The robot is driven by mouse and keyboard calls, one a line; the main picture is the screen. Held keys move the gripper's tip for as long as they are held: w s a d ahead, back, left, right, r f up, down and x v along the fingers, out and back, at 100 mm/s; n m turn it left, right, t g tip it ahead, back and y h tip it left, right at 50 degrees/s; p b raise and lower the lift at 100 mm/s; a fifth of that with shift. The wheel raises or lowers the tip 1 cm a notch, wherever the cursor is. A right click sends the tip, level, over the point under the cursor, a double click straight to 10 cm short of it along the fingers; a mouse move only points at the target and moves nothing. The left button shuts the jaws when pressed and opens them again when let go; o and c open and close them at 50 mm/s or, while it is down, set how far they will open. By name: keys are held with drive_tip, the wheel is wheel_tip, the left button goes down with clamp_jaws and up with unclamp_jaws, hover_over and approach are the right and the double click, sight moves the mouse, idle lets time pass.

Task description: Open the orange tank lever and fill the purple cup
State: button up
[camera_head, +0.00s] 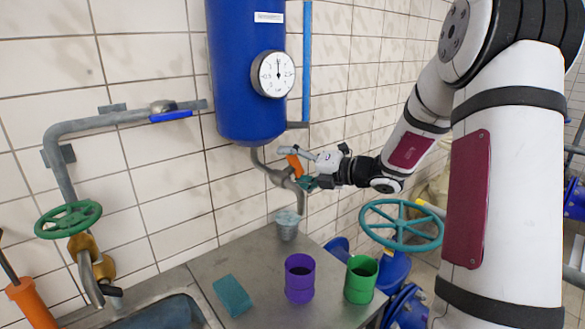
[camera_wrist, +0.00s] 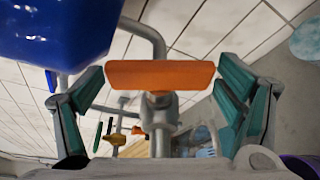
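The orange tank lever (camera_head: 295,166) is on the grey outlet pipe below the blue tank (camera_head: 243,85). In the wrist view the lever (camera_wrist: 160,74) lies crosswise ahead, between my spread teal fingertips. My gripper (camera_head: 300,166) is open, one finger on each side of the lever, with visible gaps; it also shows in the wrist view (camera_wrist: 160,92). The purple cup (camera_head: 299,280) stands upright on the grey table, away from the outlet. Its edge shows in the lower right of the wrist view (camera_wrist: 302,166). A small grey container (camera_head: 287,228) stands below the outlet pipe (camera_head: 300,198).
A green cup (camera_head: 361,280) stands right of the purple cup, and a teal block (camera_head: 232,296) lies left on the table (camera_head: 262,262). A teal handwheel (camera_head: 401,224) is below my arm. A sink (camera_head: 170,312) and green valve wheel (camera_head: 68,219) are at left.

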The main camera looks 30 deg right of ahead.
drive_tip(key=c, duration=1)
drive_tip(key=shift+f+n+y, duration=0.1)
drive_tip(key=shift+n+y, duration=0.3)
drive_tip(key=shift+y, duration=0.1)
drive_tip(key=shift+c, duration=0.2)
drive_tip(key=shift+n+t+y, duration=0.4)
drive_tip(key=shift+n+y, duration=0.1)
drive_tip(key=shift+y, duration=0.2)
drive_tip(key=o, duration=1.2)
drive_tip(key=shift+c, duration=0.2)
drive_tip(key=shift+s+d, duration=0.1)
drive_tip(key=v, duration=1.1)
drive_tip(key=shift+s+d, duration=0.25)
drive_tip(key=shift+s, duration=0.05)
